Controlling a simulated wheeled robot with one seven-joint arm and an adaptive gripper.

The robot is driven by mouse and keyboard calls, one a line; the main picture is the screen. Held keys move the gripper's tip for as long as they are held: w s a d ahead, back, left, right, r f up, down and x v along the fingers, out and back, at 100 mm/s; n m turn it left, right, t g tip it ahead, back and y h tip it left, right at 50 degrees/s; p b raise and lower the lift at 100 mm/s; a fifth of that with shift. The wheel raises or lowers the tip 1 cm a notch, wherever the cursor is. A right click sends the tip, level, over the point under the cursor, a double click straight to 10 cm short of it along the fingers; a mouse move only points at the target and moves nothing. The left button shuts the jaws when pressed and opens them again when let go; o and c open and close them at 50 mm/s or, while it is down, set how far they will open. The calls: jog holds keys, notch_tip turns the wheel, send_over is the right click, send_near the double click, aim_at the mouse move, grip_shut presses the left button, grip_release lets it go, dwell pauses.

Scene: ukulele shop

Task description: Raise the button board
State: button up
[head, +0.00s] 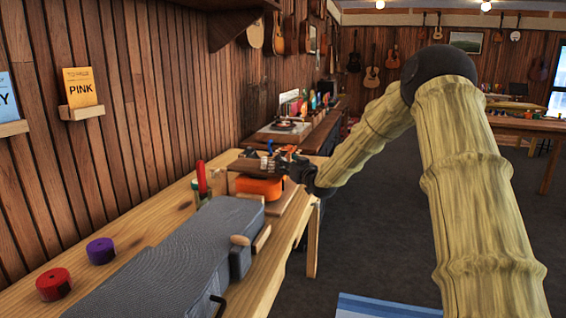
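My arm reaches in from the right of the head view, and my gripper (279,163) is at the back part of the wooden workbench. It is small and partly merged with the things around it, so its fingers cannot be told apart. A flat dark brown board-like piece (245,164) shows right at the gripper, perhaps the button board. I cannot make out buttons on it, nor whether the gripper touches it. A rounded orange object (259,188) sits just below the gripper, on or beside a pale wooden block (293,203).
A grey instrument case (165,262) covers much of the near workbench (140,250). Red (53,284) and purple (100,251) rolls lie by the wall. An upright red-handled tool (201,178) stands near the orange object. Open floor (375,235) lies to the right.

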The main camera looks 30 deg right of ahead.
jog(key=shift+w, duration=1.6)
grip_shut()
